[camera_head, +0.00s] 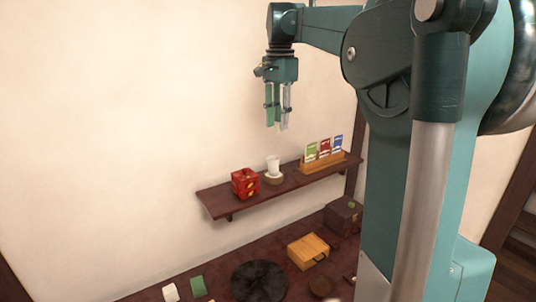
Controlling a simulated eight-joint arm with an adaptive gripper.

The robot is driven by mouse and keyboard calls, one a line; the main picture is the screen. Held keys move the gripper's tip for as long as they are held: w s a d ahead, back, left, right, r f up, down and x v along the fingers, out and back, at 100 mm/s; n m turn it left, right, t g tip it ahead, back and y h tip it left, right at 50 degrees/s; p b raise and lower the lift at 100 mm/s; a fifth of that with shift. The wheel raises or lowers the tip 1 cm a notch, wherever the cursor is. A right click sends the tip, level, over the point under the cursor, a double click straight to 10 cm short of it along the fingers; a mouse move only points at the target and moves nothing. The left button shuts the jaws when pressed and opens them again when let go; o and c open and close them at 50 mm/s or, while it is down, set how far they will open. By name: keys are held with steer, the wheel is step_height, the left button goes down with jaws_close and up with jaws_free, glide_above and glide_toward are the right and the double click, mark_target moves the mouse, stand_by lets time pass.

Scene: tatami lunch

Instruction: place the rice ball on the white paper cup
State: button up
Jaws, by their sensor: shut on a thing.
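My gripper (277,118) hangs fingers down in front of the pale wall, well above the wall shelf. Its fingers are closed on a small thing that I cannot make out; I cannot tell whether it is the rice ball. A white cup-like thing (273,163), perhaps the paper cup, is upright on the shelf, below my gripper. A small round brownish piece (273,179) is at its foot. I cannot pick out a rice ball with certainty anywhere in view.
The dark shelf (222,206) also bears a red box (245,183) left of the cup and a wooden rack (323,163) of coloured cards to its right. Below are a dark round cushion (259,281), a wooden box (308,251) and a dark chest (343,216).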

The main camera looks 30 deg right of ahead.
steer(key=p, duration=1)
glide_above(273, 158)
step_height(273, 158, down, 4)
steer(key=f, duration=0.1)
steer(key=shift+m, duration=0.4)
step_height(273, 158, down, 5)
steer(key=shift+r+b, duration=0.15)
steer(key=shift+b, duration=0.2)
steer(key=shift+f+p, duration=0.4)
steer(key=shift+f, duration=2.5)
steer(key=shift+f+p, duration=0.3)
steer(key=shift+f, duration=1.8)
steer(key=shift+f+b, duration=0.3)
steer(key=shift+f, duration=0.15)
